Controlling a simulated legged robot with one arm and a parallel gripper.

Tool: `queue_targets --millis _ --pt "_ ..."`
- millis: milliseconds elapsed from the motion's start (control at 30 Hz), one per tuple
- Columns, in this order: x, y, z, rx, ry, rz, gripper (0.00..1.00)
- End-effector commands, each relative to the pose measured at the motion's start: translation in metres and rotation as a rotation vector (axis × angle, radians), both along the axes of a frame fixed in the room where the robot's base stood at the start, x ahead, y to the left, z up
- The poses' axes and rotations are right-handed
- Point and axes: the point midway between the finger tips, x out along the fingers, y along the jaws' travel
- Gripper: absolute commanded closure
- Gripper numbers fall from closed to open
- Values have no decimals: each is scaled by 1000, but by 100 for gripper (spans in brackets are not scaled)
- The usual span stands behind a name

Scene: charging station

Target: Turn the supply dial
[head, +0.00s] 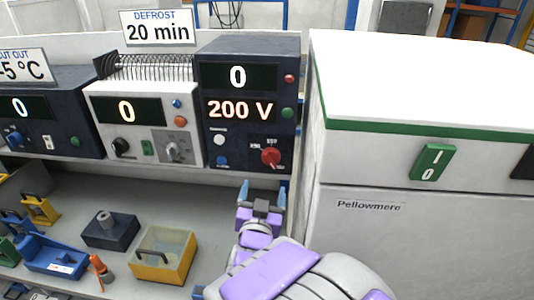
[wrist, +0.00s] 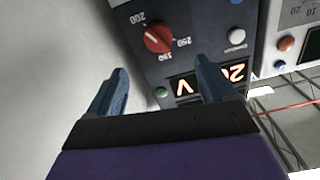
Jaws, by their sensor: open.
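The supply dial (head: 271,157) is a red knob at the lower right of a dark unit (head: 213,155). The unit's displays read 0 and 200 V. The dial (wrist: 158,38) also shows in the wrist view, upside down, with voltage marks around it, one reading 200. My gripper (head: 262,192) is just below and in front of the unit, under the dial. In the wrist view its blue fingers (wrist: 163,82) are spread with nothing between them. The dial lies ahead of the fingertips, apart from them.
A white unit (head: 97,103) with a grey knob stands left of the dark unit, under a DEFROST 20 min sign (head: 157,28). A white cabinet (head: 350,245) with a green switch (head: 433,162) stands close on the right. A yellow box (head: 160,270) and tools lie on the shelf below.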

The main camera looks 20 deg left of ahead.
Motion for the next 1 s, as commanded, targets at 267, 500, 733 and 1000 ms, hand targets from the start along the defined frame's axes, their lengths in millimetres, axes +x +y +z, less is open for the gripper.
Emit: queue_targets --millis 267,500,733,1000 --pt "10 7 2 -4 3 -1 16" --pt "35 12 -1 2 0 -2 16" --pt "78 18 -2 4 -1 -2 16" --pt "114 28 -2 4 1 -1 16"
